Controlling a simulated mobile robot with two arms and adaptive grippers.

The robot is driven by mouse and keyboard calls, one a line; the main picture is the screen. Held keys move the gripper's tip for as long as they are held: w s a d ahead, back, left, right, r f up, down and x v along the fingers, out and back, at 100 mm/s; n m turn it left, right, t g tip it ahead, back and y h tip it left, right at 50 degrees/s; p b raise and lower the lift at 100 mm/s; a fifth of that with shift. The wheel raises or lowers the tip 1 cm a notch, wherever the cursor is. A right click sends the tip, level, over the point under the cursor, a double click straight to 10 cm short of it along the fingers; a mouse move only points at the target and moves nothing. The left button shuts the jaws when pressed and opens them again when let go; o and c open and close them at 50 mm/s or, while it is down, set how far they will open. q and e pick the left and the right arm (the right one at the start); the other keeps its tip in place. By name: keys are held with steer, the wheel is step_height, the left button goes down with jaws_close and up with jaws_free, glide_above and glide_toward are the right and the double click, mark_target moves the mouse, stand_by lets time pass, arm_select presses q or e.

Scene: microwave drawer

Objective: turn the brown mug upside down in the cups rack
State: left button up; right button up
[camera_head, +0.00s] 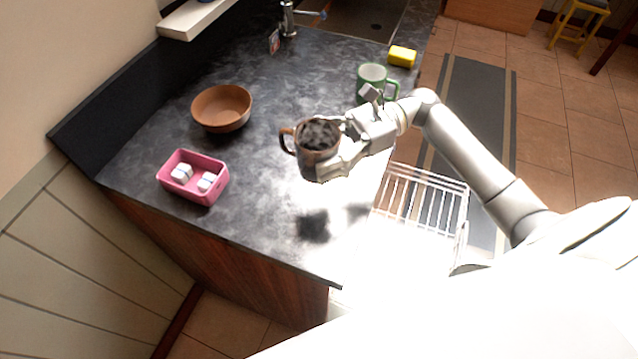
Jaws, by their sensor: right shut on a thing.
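The brown mug (316,163) is held above the dark countertop, roughly upright with its opening facing up toward the camera and its handle on the left. My right gripper (340,152) is shut on the mug from its right side. The mug's shadow falls on the counter below it. The white wire cups rack (424,196) is at the right front edge of the counter, to the right of and below the mug in the picture. Its lower part is washed out by bright light. My left gripper does not show.
A brown bowl (222,107) and a pink tray (193,178) with white cubes are on the left of the counter. A sink (352,20) and faucet (288,18) are at the back.

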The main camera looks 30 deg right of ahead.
steer(key=m+p, duration=0.1)
steer(key=m, duration=0.2)
steer(key=shift+r, duration=0.15)
steer(key=m, duration=0.2)
steer(key=shift+m+g, duration=0.3)
steer(key=m+p, duration=0.1)
steer(key=m, duration=0.1)
steer(key=shift+m, duration=0.4)
steer(key=shift+m+g+p, duration=0.3)
steer(key=shift+m+p, duration=0.3)
steer(key=shift+m, duration=0.5)
steer(key=shift+m+y, duration=0.3)
steer(key=shift+m, duration=0.1)
